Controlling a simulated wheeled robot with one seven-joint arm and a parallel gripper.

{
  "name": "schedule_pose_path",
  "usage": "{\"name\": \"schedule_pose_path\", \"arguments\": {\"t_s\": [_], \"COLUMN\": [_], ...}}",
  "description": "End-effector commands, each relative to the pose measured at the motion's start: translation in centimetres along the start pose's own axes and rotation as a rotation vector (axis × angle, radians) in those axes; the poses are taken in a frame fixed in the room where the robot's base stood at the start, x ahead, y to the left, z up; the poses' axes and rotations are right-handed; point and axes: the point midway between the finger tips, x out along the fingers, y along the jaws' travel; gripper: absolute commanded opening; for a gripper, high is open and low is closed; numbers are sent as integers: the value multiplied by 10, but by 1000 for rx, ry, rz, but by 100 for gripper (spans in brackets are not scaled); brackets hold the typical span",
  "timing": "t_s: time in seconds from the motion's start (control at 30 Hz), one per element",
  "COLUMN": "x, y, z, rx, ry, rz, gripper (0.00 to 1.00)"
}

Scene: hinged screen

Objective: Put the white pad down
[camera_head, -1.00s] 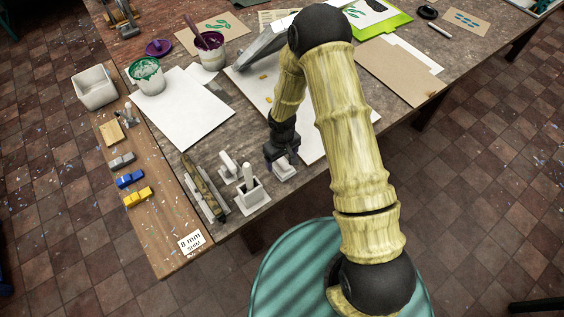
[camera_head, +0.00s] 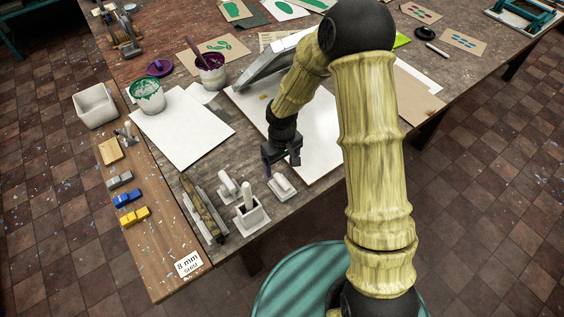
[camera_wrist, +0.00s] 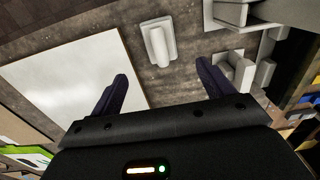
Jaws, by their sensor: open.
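The white pad (camera_head: 282,187), a small flat block with a raised grip on top, lies on the grey table near its front edge, just right of the white holder. My gripper (camera_head: 283,160) is above and behind it, apart from it. In the wrist view the pad (camera_wrist: 158,40) lies on the tabletop beyond the gap between my two dark fingers. My gripper (camera_wrist: 161,74) is open, with nothing between the fingers.
A white holder with an upright handle (camera_head: 250,216) stands left of the pad. A hinged screen frame (camera_head: 279,62) is tilted up behind, over a white sheet (camera_head: 318,140). A wooden strip (camera_head: 160,235) with small clamps and blocks runs along the left edge.

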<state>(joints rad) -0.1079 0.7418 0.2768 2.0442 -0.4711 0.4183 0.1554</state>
Motion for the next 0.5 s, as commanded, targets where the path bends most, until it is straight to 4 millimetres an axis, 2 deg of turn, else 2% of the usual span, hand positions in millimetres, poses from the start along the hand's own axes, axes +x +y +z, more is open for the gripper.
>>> {"name": "schedule_pose_path", "arguments": {"t_s": [0.37,0.5], "x": [-1,-17], "y": [1,9], "z": [1,11], "rx": [3,37], "ry": [1,12], "rz": [1,15], "gripper": [80,80]}}
